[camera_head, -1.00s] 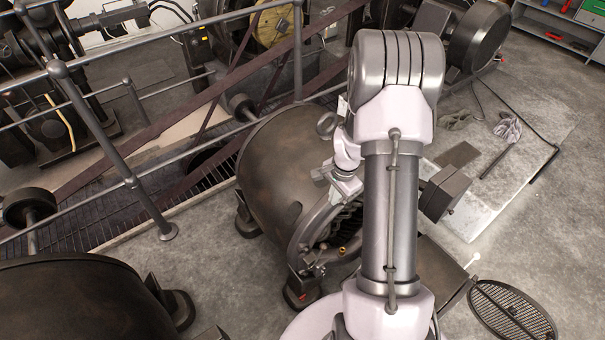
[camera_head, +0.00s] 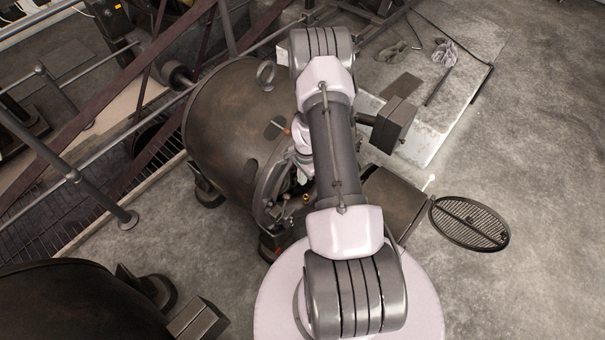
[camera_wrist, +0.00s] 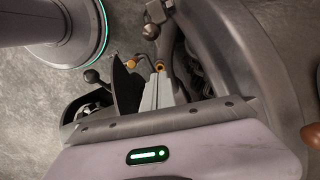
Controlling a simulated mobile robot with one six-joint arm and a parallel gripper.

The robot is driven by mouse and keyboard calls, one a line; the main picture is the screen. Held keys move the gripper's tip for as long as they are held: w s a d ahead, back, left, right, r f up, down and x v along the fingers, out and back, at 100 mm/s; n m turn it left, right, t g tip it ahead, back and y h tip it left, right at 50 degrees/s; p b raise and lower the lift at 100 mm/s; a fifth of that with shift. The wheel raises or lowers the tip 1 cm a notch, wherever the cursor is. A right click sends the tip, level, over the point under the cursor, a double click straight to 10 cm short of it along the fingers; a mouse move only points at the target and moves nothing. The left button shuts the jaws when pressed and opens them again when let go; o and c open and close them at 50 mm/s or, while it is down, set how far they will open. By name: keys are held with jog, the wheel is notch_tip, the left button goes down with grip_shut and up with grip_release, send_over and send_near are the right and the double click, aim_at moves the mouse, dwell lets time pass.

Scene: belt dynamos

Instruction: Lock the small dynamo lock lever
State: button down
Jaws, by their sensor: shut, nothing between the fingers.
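The small dynamo (camera_head: 225,115) is the brown drum in the head view, with its ring-shaped end facing my arm. Small levers and rods (camera_head: 283,205) show low on that end. In the wrist view, dark ball-ended levers (camera_wrist: 150,31) and brass-tipped rods (camera_wrist: 159,66) lie just beyond my gripper (camera_wrist: 160,88). I cannot tell for certain which one is the lock lever, or its position. My gripper is shut and empty, with its pale fingers pointing at the brass-tipped rods; contact is unclear. In the head view my arm mostly hides the gripper.
The dynamo's curved rim (camera_wrist: 245,60) rises close on the right in the wrist view. An orange-brown knob (camera_wrist: 312,136) is at the right edge. Railings (camera_head: 85,190) stand left of the dynamo. A round grate (camera_head: 469,223) is at right, with open floor beyond.

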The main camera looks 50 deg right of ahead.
jog(key=a+f, duration=0.1)
jog(key=a+b, duration=0.1)
jog(key=a+f, duration=0.1)
jog(key=a, duration=0.1)
jog(key=shift+w+f+b, duration=0.3)
jog(key=shift+b, duration=0.1)
